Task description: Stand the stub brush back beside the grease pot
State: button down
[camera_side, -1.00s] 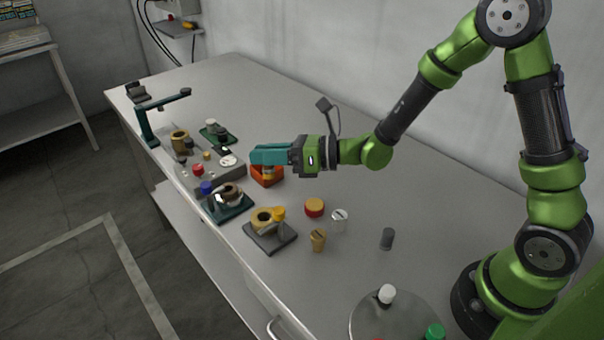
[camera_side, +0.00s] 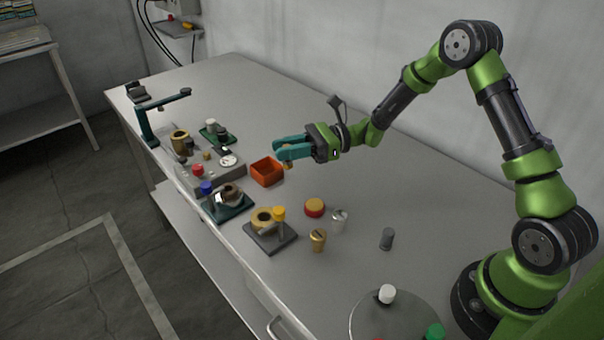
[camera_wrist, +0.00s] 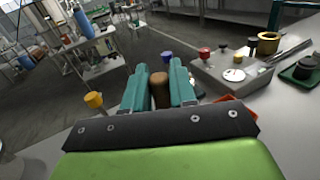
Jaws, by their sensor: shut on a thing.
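My gripper (camera_side: 292,150), with teal fingers, is shut on a small brown, round-ended piece (camera_side: 288,163), seemingly the stub brush. It is held above the bench, just right of the orange open box (camera_side: 266,183). In the wrist view the brown piece (camera_wrist: 160,90) stands between the two fingers (camera_wrist: 159,85); its lower end is hidden. A low round red pot with a yellow top (camera_side: 314,207) stands on the bench to the right and nearer the camera. I cannot tell for sure whether it is the grease pot.
A clear cup (camera_side: 339,220), a brass-coloured cup (camera_side: 318,240) and a dark grey cylinder (camera_side: 387,238) stand near the red pot. Stands with yellow (camera_side: 270,241) and blue (camera_side: 233,208) knobs line the front edge.

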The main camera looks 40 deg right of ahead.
jog(key=shift+s+f+n, duration=0.15)
jog(key=shift+n, duration=0.15)
notch_tip(320, 180, down, 9)
jog(key=shift+a+f, duration=0.1)
jog(key=shift+f, duration=0.1)
jog(key=shift+f, duration=0.15)
jog(key=c, duration=0.9)
grip_release()
